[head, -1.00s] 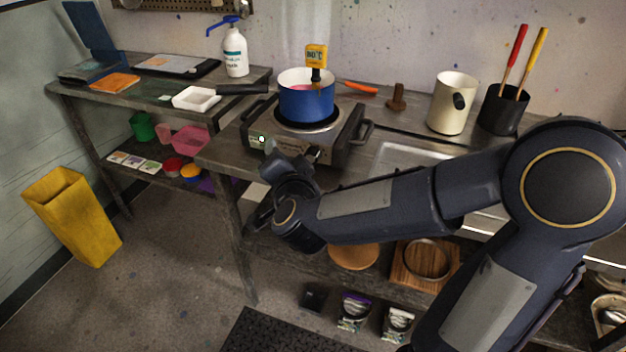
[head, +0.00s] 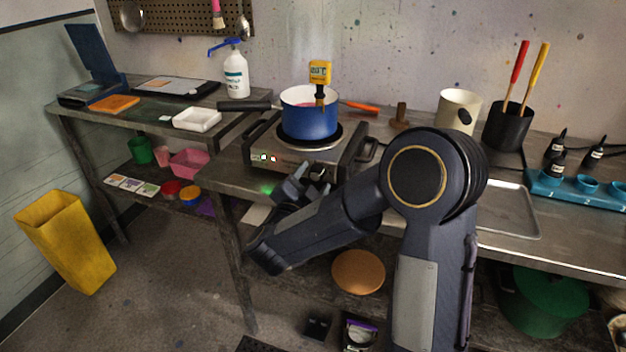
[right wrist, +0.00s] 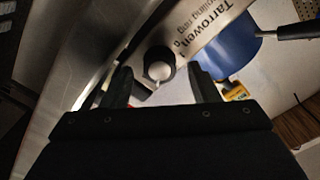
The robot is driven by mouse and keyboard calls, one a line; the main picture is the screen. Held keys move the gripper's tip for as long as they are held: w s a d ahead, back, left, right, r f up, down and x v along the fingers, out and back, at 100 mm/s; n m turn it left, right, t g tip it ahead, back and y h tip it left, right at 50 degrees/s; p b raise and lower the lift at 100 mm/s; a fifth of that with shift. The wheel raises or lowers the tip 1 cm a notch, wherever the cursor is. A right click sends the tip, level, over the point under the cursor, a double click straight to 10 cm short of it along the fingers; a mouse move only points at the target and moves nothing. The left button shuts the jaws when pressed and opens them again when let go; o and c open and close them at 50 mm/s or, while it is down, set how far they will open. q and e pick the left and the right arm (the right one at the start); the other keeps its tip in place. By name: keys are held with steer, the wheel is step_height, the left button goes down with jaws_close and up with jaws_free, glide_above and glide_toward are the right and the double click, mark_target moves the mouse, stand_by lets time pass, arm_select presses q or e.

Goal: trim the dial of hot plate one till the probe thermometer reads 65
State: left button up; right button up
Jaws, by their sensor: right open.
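The hot plate (head: 290,157) stands on the bench with a blue pot (head: 309,121) on it. The yellow probe thermometer (head: 319,75) stands up from the pot; its display is too small to read surely. My right gripper (head: 303,186) is at the front of the hot plate, open. In the right wrist view, the dial (right wrist: 158,66), a dark round knob with a pale face, shows between the open fingers of the right gripper (right wrist: 162,84); I cannot tell whether they touch it. The dial is hidden in the head view. My left gripper is out of view.
A white tray (head: 197,119) and a wash bottle (head: 235,75) are to the left. A cream jug (head: 458,110) and a black pot of brushes (head: 507,125) stand to the right. The pot's dark handle (head: 244,106) sticks out left over the bench.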

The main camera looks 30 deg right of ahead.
steer(key=shift+w+d, duration=0.15)
steer(key=shift+d, duration=0.05)
steer(key=shift+c, duration=0.3)
steer(key=c, duration=0.9)
steer(key=n+p, duration=0.2)
steer(key=n, duration=0.1)
steer(key=shift+r+p, duration=0.15)
steer(key=shift+p, duration=0.15)
steer(key=shift+n+p, duration=1.25)
steer(key=shift+n, duration=0.65)
steer(key=shift+f, duration=0.2)
